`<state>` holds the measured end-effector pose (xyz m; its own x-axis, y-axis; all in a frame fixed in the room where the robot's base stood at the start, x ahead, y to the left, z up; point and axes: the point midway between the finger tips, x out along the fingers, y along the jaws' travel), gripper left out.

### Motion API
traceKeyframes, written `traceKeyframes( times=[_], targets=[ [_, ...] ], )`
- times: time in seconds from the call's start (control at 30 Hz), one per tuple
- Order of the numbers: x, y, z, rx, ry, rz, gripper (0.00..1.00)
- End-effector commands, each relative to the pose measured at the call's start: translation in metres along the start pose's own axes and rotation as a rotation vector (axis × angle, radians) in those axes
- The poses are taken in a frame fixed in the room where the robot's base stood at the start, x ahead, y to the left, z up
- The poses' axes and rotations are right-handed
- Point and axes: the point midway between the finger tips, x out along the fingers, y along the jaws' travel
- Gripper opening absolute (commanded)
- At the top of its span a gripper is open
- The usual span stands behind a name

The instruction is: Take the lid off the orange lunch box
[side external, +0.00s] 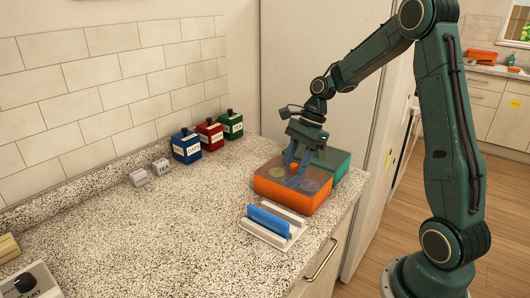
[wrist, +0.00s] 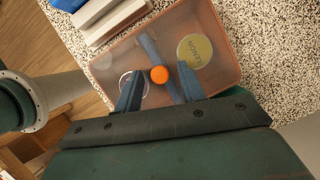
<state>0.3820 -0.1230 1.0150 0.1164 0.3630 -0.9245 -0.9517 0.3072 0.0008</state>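The orange lunch box (side external: 290,204) sits near the counter's right edge. Its see-through lid (wrist: 205,30) is on it, with a round orange knob (wrist: 159,75) in the middle. Through the lid I see a yellow disc marked LEMON (wrist: 195,51), a pale round item (wrist: 133,85) partly behind a finger, and a blue-grey strip (wrist: 150,48). My gripper (wrist: 160,72) is open over the lid, one finger on each side of the knob with gaps visible. In the side view my gripper (side external: 295,180) points down at the lid; fingertip contact cannot be told.
A teal box (side external: 338,160) stands right behind the orange one. A white holder (side external: 272,238) with a blue slab (side external: 269,221) is in front. Blue (side external: 186,149), red (side external: 210,137) and green (side external: 232,126) canisters stand by the tiled wall. The counter to the left is mostly clear.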

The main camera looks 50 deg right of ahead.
Motion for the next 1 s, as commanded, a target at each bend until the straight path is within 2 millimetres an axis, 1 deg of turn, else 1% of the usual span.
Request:
traceKeyframes(
  times=[0.03,0.17,0.2,0.47,0.67,0.87,1.0],
  targets=[
    [0.000,0.000,0.000,0.000,0.000,0.000,0.29],
    [0.000,0.000,0.000,0.000,0.000,0.000,0.03],
    [0.000,0.000,0.000,0.000,0.000,0.000,0.00],
    [-0.001,0.000,0.000,0.000,0.000,0.000,0.00],
    [-0.008,-0.001,0.003,-0.002,-0.001,-0.002,0.00],
    [-0.029,-0.001,0.012,-0.002,0.000,-0.005,0.00],
    [-0.050,-0.001,0.020,-0.002,0.001,-0.006,0.00]
  ],
)
